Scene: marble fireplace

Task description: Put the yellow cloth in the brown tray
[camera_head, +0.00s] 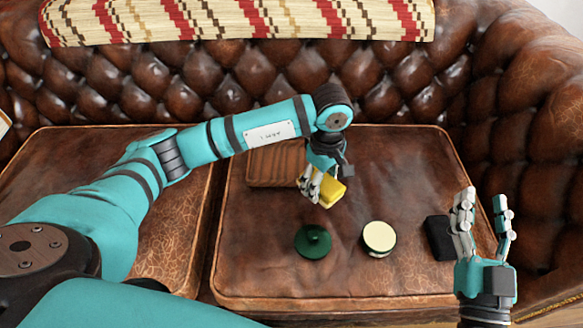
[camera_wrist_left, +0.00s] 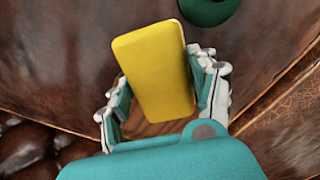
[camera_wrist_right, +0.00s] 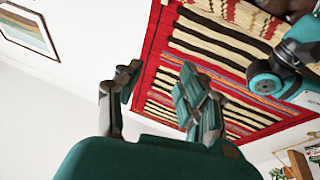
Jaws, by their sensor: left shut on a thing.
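The yellow cloth (camera_head: 331,193) looks like a small block with rounded corners. My left gripper (camera_head: 318,188) is shut on it; in the left wrist view the cloth (camera_wrist_left: 155,72) sits between the fingers (camera_wrist_left: 160,90). The brown tray (camera_head: 262,180) lies on the seat cushion, left of the cloth and partly hidden behind my left arm. A strip of brown wood shows below the cloth in the left wrist view (camera_wrist_left: 150,128). I cannot tell how high the cloth is. My right gripper (camera_head: 483,212) is open and empty at the right, fingers pointing up.
A dark green round object (camera_head: 313,242), a cream-topped round object (camera_head: 379,238) and a black block (camera_head: 438,238) stand on the brown leather cushion (camera_head: 300,285). The tufted sofa back (camera_head: 400,90) rises behind. The cushion's front left is clear.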

